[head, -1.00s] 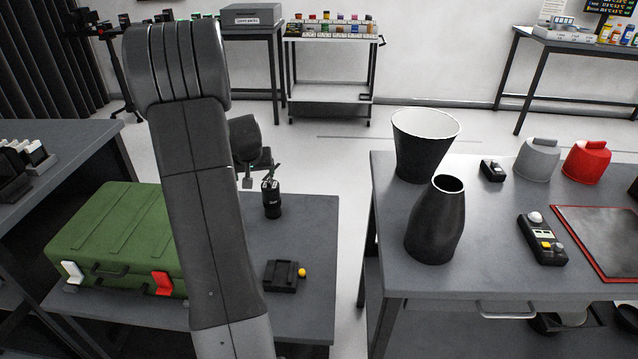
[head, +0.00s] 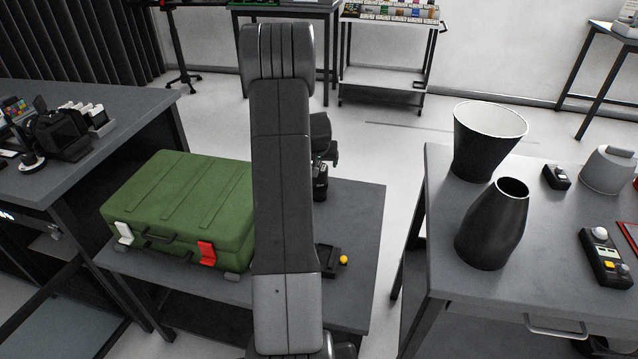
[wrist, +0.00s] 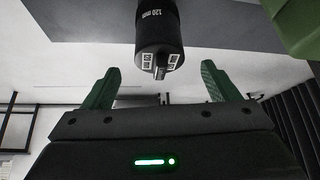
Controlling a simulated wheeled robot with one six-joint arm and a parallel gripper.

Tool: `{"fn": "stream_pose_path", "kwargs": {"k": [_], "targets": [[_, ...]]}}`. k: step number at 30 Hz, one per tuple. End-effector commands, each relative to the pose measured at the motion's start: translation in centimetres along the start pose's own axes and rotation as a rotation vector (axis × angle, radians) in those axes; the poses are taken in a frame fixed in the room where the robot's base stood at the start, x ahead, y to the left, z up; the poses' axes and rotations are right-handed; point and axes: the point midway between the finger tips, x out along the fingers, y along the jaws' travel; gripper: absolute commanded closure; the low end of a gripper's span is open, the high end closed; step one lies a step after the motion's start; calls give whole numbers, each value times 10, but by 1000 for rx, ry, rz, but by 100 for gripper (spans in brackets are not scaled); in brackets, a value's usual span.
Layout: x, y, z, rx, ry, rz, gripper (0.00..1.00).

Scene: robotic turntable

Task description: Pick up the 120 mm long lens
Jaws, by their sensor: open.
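The 120 mm long lens (wrist: 160,30) is a black cylinder with "120 mm" in white. In the wrist view it is at the top centre, with its end between and just beyond my finger tips. My gripper (wrist: 160,70) is open, with a green finger on each side and nothing held. In the head view the lens (head: 321,187) stands on the low grey table (head: 355,215), partly hidden by my arm. My gripper (head: 322,140) shows just above and behind it, also partly hidden; I cannot tell whether they touch.
A green case (head: 180,205) lies left of my arm on the same table. On the right table stand a black cone (head: 487,140) and a black vase-like piece (head: 493,225).

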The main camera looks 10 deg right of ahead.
Motion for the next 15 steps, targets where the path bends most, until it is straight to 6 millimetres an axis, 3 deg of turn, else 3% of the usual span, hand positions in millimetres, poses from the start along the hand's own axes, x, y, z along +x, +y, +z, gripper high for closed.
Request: {"fn": "stream_pose_path", "kwargs": {"k": [9, 15], "targets": [[40, 0, 1, 0, -2, 0, 19], [47, 1, 0, 0, -1, 0, 19]]}}
